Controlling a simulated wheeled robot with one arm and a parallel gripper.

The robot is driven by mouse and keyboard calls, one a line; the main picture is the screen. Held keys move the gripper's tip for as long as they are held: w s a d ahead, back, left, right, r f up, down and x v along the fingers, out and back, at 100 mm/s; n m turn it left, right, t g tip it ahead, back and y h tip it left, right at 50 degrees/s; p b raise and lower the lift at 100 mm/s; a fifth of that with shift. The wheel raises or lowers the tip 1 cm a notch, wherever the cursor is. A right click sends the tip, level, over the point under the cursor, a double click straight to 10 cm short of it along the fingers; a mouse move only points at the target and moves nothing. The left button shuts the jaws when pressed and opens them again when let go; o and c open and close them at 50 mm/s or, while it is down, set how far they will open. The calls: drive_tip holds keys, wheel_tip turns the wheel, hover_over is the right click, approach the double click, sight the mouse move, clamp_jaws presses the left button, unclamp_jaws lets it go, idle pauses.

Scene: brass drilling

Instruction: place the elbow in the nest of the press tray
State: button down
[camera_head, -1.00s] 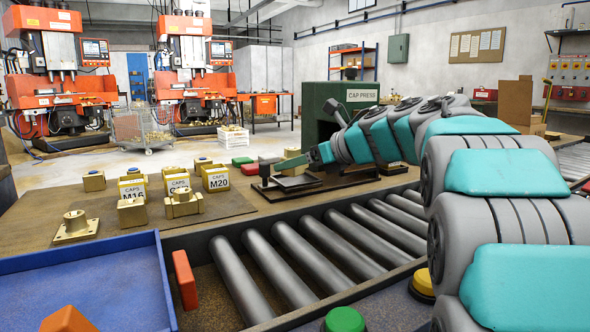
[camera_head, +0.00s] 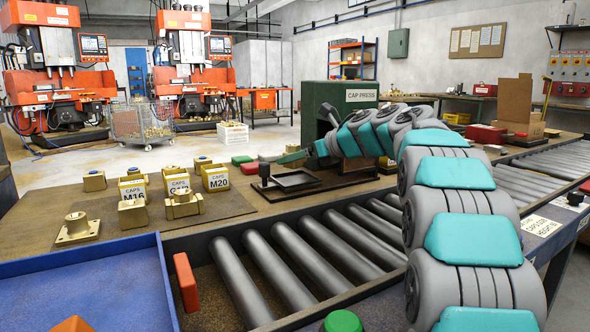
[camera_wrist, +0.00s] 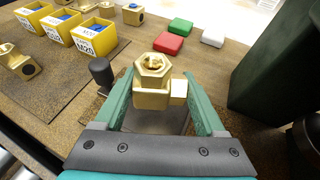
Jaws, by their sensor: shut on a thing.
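The elbow is a brass fitting with a hex top and a short side branch; it shows in the wrist view (camera_wrist: 152,88). My gripper (camera_wrist: 160,84) is shut on it, one green finger on each side. In the head view my gripper (camera_head: 292,158) is above the press tray (camera_head: 297,181), a dark flat tray in front of the green cap press (camera_head: 360,110). In the wrist view part of the grey tray (camera_wrist: 155,122) shows below the elbow. The nest is hidden, and I cannot tell the gap between elbow and tray.
A black knob (camera_wrist: 101,70) stands left of the elbow. Yellow cap bins (camera_head: 215,178) and loose brass fittings (camera_head: 76,228) stand on the left. Red, green and white blocks (camera_wrist: 168,42) lie beyond the tray. A roller conveyor (camera_head: 290,262) runs in front, beside a blue tray (camera_head: 90,285).

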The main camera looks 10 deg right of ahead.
sight(301, 166)
drive_tip(key=shift+f, duration=1.55)
drive_tip(key=shift+f, duration=0.15)
unclamp_jaws()
drive_tip(key=shift+s, duration=0.1)
drive_tip(key=shift+r, duration=0.2)
drive_tip(key=b+v, duration=0.1)
drive_tip(key=v, duration=1.1)
